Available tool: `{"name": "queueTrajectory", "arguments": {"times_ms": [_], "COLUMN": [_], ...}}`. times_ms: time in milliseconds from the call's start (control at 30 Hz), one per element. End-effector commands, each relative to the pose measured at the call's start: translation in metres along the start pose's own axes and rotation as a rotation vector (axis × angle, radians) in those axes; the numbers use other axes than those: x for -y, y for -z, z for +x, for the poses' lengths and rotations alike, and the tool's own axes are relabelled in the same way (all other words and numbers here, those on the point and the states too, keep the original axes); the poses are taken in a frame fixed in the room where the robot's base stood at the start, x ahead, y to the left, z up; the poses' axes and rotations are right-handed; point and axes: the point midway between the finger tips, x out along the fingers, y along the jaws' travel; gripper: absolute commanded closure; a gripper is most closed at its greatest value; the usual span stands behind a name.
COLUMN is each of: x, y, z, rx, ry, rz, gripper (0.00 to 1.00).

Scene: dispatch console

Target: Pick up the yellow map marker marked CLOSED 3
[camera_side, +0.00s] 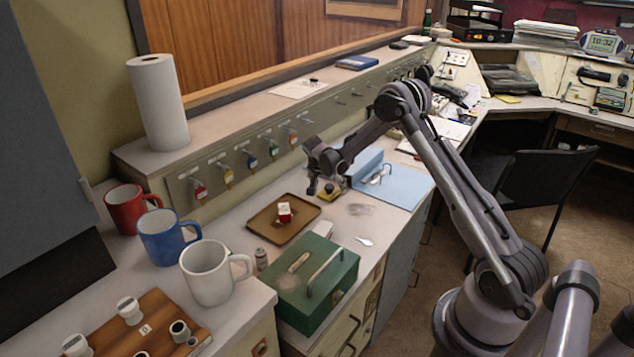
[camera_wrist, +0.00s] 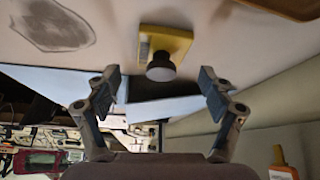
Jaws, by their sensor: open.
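The yellow map marker (camera_wrist: 178,42) shows in the wrist view as a yellow block with a dark round knob. A pale label is on its left edge; I cannot read it. In the side view the yellow marker (camera_side: 328,196) sits on the counter between the brown tray and the blue sheet, partly covered by my gripper. My gripper (camera_side: 325,184) is just above it. In the wrist view my gripper (camera_wrist: 162,85) has its two fingers spread wide, with nothing between them and the marker ahead of the tips.
The brown tray (camera_side: 262,222) with a red and white block (camera_side: 284,211) lies left of the marker. A blue sheet (camera_side: 405,188) with a blue object (camera_side: 366,166) is to the right. A green cash box (camera_side: 310,285) and mugs (camera_side: 208,272) stand nearer the camera.

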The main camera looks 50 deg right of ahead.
Motion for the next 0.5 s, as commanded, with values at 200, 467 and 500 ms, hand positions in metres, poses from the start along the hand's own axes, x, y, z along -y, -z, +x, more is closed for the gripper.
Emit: {"name": "queueTrajectory", "arguments": {"times_ms": [200,467,500], "x": [0.000,0.000,0.000], "y": [0.000,0.000,0.000], "z": [0.018,0.018,0.018], "rx": [0.000,0.000,0.000], "ry": [0.000,0.000,0.000], "rz": [0.000,0.000,0.000], "gripper": [0.19,0.27,0.39]}}
